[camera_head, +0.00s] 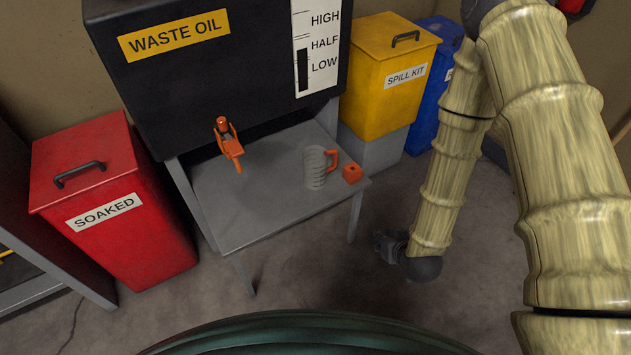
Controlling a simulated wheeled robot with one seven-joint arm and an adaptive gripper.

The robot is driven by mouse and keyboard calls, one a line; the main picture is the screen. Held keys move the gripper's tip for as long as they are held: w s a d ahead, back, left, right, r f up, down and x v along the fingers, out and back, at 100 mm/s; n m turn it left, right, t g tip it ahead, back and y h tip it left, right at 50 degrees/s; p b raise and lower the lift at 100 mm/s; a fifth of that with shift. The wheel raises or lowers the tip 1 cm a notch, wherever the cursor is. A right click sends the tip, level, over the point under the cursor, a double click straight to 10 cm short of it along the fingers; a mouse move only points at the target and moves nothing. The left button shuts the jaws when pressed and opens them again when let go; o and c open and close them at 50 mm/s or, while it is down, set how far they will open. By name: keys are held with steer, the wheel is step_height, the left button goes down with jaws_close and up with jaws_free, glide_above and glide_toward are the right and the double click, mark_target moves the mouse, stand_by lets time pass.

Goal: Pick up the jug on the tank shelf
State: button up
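The jug (314,169) is a clear grey measuring jug with an orange handle. It stands upright on the right part of the grey tank shelf (235,205), with its handle to the right. Dark marks run down its side. An orange block (352,173) sits just right of it, near the shelf's right edge. My gripper (378,243) is dark and small at the end of my tan arm, right of the shelf and apart from the jug. Its fingers are too small and dark to tell whether they are open.
A black waste oil tank (220,80) with an orange tap (230,147) overhangs the back of the shelf. A red SOAKED bin (110,205) stands left. A yellow SPILL KIT box (385,75) and a blue bin (430,100) stand behind right. Floor (320,275) before the shelf is clear.

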steer(key=w+a+n+t+y+b, duration=0.15)
steer(key=w+a+t+b, duration=0.3)
steer(key=w+b, duration=0.55)
steer(key=n+t+y+b, duration=0.2)
steer(key=t+y+b, duration=0.2)
steer(key=b, duration=0.5)
glide_toward(336, 160)
steer(key=r, duration=0.1)
steer(key=b+x, duration=0.1)
steer(key=x, duration=0.4)
steer(key=shift+w, duration=0.25)
steer(key=b+x, duration=0.1)
steer(key=x, duration=0.1)
steer(key=f+b+x, duration=0.1)
steer(key=x, duration=0.1)
steer(key=shift+w+a, duration=0.1)
steer(key=shift+a, duration=0.1)
steer(key=shift+w+a+r+b, duration=0.1)
steer(key=shift+w+a+b, duration=0.15)
steer(key=shift+w, duration=0.2)
steer(key=shift+c, duration=0.2)
jaws_close()
